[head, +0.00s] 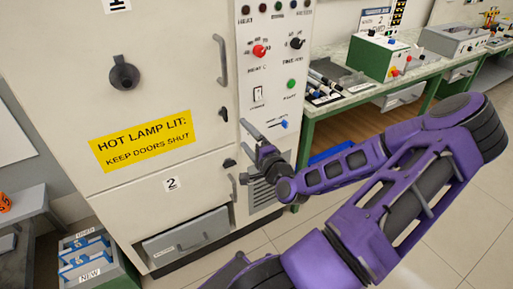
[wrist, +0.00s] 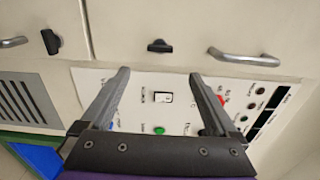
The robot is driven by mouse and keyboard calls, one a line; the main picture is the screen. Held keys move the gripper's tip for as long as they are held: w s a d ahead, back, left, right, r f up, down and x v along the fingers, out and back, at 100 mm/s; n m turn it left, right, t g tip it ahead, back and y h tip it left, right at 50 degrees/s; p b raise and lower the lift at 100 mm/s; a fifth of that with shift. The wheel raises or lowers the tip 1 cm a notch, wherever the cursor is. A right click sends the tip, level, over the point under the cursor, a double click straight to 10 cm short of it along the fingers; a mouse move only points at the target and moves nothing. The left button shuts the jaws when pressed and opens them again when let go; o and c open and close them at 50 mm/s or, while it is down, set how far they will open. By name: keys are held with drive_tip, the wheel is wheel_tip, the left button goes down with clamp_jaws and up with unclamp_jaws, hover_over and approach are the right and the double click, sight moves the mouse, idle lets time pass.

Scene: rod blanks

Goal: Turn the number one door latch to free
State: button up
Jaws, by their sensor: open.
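The number one door (head: 165,50) is the upper cream door, marked with a "1" label at its top. Its latch (head: 223,113) is a small black knob at the door's right edge; in the wrist view the latch (wrist: 159,46) lies just beyond and between the fingertips. The knob stands upright, along the door edge, in the head view. My gripper (head: 245,136) is open and empty in front of the control panel, right of the latch and apart from it. In the wrist view the fingers of my gripper (wrist: 159,74) point towards the latch.
The number two door's latch (head: 229,163) lies below, turned crosswise. The upper door handle (head: 220,60) and lower handle (head: 233,187) stick out nearby. The control panel (head: 268,75) has knobs and a white switch (wrist: 163,97). A yellow hot-lamp sign (head: 143,140) is on the door.

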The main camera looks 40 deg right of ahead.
drive_tip(key=v, duration=0.6)
drive_tip(key=shift+s, duration=0.1)
idle(0.3)
